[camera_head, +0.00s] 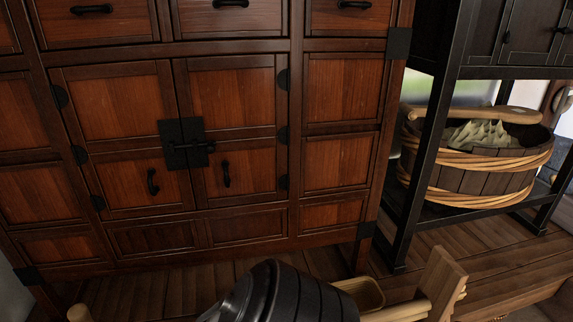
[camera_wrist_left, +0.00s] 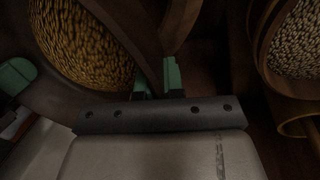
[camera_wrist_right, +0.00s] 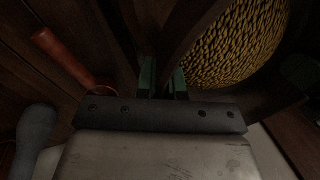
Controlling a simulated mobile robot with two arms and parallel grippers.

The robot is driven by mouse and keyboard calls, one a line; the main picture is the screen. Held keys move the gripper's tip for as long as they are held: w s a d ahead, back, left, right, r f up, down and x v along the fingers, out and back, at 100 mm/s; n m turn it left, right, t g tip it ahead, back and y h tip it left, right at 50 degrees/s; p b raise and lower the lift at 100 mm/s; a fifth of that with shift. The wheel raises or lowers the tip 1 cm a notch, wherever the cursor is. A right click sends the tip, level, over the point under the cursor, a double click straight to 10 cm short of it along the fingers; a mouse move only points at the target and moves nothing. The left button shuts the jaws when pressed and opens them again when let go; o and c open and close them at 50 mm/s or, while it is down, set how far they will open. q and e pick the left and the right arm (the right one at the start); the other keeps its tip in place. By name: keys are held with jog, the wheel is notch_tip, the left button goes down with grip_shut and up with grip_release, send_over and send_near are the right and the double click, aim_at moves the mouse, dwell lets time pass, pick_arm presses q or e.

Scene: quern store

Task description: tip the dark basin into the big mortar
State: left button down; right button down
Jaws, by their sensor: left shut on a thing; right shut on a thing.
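The dark basin (camera_wrist_left: 143,35), with a brown wall and yellow grain inside, shows in the left wrist view at the upper left. My left gripper (camera_wrist_left: 158,76) is shut on its wall. In the right wrist view the basin's wall (camera_wrist_right: 185,35) is between the green fingertips of my right gripper (camera_wrist_right: 162,80), with the grain at the upper right. So both grippers hold the basin from opposite sides. Neither gripper shows in the head view. I cannot surely pick out the big mortar. A black ribbed rounded thing (camera_head: 290,295) is cut off at the head view's bottom edge.
A wooden cabinet (camera_head: 230,95) fills the head view's left and middle. At right, a black rack (camera_head: 425,160) holds a wooden tub (camera_head: 480,180) with a pale heap and a paddle. A round container of pale grain (camera_wrist_left: 300,45) and a red-brown handle (camera_wrist_right: 62,55) lie near the grippers.

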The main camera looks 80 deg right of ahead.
pick_arm(q)
jog(key=shift+s+a, duration=0.15)
pick_arm(e)
jog(key=shift+s+d+r, duration=0.1)
jog(key=shift+d, duration=0.05)
